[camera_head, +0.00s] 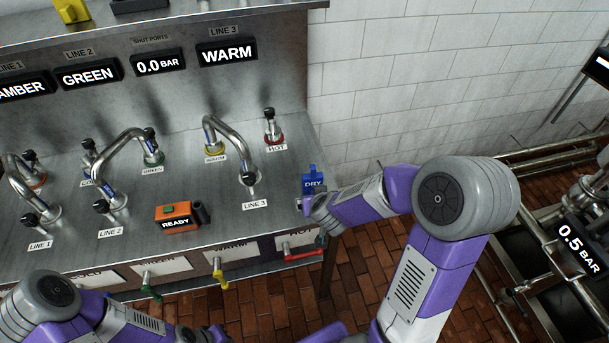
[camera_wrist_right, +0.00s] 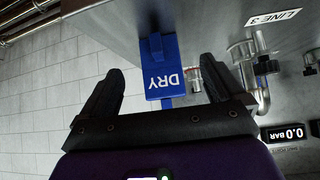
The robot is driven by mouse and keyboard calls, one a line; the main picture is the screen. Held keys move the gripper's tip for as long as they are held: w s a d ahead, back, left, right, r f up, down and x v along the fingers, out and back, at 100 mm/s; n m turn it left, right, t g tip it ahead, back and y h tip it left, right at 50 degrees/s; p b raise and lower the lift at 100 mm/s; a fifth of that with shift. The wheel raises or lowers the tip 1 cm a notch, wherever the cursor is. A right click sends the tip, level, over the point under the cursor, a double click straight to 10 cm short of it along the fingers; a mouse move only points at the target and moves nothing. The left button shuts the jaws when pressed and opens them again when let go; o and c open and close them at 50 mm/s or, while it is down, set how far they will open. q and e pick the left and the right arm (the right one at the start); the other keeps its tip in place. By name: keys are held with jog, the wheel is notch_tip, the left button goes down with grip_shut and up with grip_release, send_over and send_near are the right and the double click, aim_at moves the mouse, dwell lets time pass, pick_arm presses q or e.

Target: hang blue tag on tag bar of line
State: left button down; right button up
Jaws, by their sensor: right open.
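The blue tag (camera_head: 313,181), lettered DRY, is at the right edge of the steel bench, with a narrower blue piece at its top. It also shows in the right wrist view (camera_wrist_right: 163,82), where its lettering is upside down. My right gripper (camera_head: 311,203) is at the tag. In the right wrist view my right gripper (camera_wrist_right: 162,86) is open, with its fingers apart on either side of the tag and no clear contact. What supports the tag is unclear. My left arm is low at the left, and its gripper end is at the bottom edge, too cut off to read. I cannot pick out a tag bar with certainty.
The bench (camera_head: 180,225) carries bent hoses, including one by the LINE 3 label (camera_head: 256,205), a red-based HOT port (camera_head: 272,138) and an orange READY box (camera_head: 176,216). Green, yellow (camera_head: 218,272) and red (camera_head: 303,254) handles stick out at the front. Tiled wall stands behind.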

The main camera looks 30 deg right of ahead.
jog(key=shift+w+d+f+b, duration=0.25)
jog(key=shift+w+f+b, duration=0.1)
jog(key=shift+w, duration=0.15)
jog(key=shift+w+d+f+b, duration=0.25)
jog(key=shift+w+f+b, duration=0.05)
jog(key=shift+w, duration=0.2)
jog(key=shift+w+f, duration=0.2)
jog(key=shift+f, duration=0.1)
jog(key=b+x, duration=0.2)
jog(key=x, duration=0.2)
jog(key=shift+r, duration=0.1)
jog(key=shift+w+d, duration=0.1)
jog(key=shift+w, duration=0.15)
jog(key=shift+c, duration=0.2)
jog(key=c, duration=1.2)
